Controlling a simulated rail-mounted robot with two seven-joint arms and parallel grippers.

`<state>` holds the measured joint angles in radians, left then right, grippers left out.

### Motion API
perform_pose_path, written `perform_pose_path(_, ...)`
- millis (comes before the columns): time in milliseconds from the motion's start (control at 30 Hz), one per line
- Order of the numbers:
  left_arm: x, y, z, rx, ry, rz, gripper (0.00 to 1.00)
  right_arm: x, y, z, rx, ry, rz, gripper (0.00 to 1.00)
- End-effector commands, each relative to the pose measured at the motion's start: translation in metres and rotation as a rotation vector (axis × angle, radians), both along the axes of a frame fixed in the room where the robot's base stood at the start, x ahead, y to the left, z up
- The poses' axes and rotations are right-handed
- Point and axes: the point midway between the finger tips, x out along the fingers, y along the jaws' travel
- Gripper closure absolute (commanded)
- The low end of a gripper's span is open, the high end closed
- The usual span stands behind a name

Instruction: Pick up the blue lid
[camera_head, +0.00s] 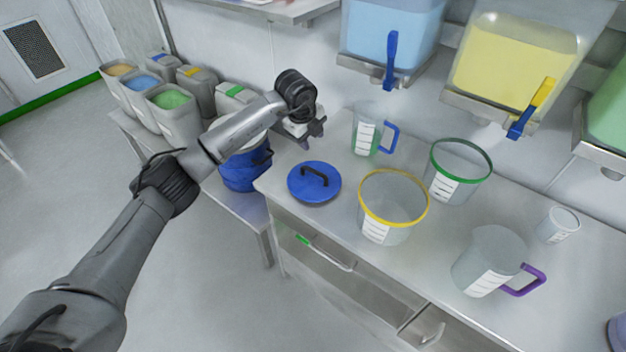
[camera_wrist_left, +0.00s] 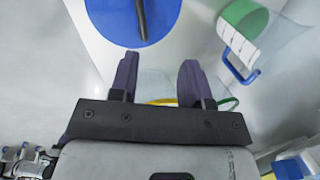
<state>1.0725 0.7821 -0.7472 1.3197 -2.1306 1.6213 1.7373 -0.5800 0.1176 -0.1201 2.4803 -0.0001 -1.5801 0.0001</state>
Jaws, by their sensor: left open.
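The blue lid (camera_head: 301,188) is a round disc with a black arched handle (camera_head: 314,174). It lies flat on the steel counter near its left end. My left gripper (camera_head: 306,143) is open and empty, above the counter just behind the lid in the head view. In the left wrist view the lid (camera_wrist_left: 112,22) is at the top, beyond the open fingertips (camera_wrist_left: 160,66), with its dark handle (camera_wrist_left: 141,18) partly cut off by the frame edge. The fingers are apart from the lid. My right gripper is not in view.
A blue-handled jug (camera_head: 367,135) stands right of my gripper. A yellow-rimmed container (camera_head: 392,205), a green-rimmed container (camera_head: 458,172) and a purple-handled jug (camera_head: 487,262) stand farther right on the counter (camera_head: 345,245). A blue bucket (camera_head: 243,172) is left of the counter. Dispensers hang above.

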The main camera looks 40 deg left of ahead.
Motion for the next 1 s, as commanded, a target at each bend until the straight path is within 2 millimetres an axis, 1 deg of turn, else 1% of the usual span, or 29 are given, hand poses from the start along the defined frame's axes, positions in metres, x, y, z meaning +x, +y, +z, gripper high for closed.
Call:
perform_pose_path(33, -0.008, 0.002, -0.002, -0.002, 0.049, 0.063, 0.56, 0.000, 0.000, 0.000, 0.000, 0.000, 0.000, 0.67)
perform_pose_path(100, -0.014, 0.004, -0.003, -0.008, 0.089, 0.137, 0.56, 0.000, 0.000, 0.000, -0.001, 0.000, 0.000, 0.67)
perform_pose_path(233, -0.015, 0.004, -0.005, -0.027, 0.091, 0.217, 0.56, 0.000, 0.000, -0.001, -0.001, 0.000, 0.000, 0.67)
perform_pose_path(300, -0.014, 0.004, -0.011, -0.033, 0.093, 0.236, 0.56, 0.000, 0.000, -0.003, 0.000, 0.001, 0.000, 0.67)
perform_pose_path(367, -0.012, 0.004, -0.020, -0.035, 0.093, 0.244, 0.56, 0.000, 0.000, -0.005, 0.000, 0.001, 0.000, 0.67)
perform_pose_path(600, -0.004, 0.005, -0.061, -0.036, 0.092, 0.245, 0.56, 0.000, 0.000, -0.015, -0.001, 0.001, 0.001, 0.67)
perform_pose_path(700, -0.002, 0.005, -0.074, -0.037, 0.091, 0.243, 0.56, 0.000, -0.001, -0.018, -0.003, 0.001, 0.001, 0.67)
perform_pose_path(833, 0.001, 0.005, -0.084, -0.038, 0.089, 0.243, 0.56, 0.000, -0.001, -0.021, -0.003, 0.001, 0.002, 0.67)
perform_pose_path(1000, 0.002, 0.005, -0.089, -0.036, 0.089, 0.243, 0.56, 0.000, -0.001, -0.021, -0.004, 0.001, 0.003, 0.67)
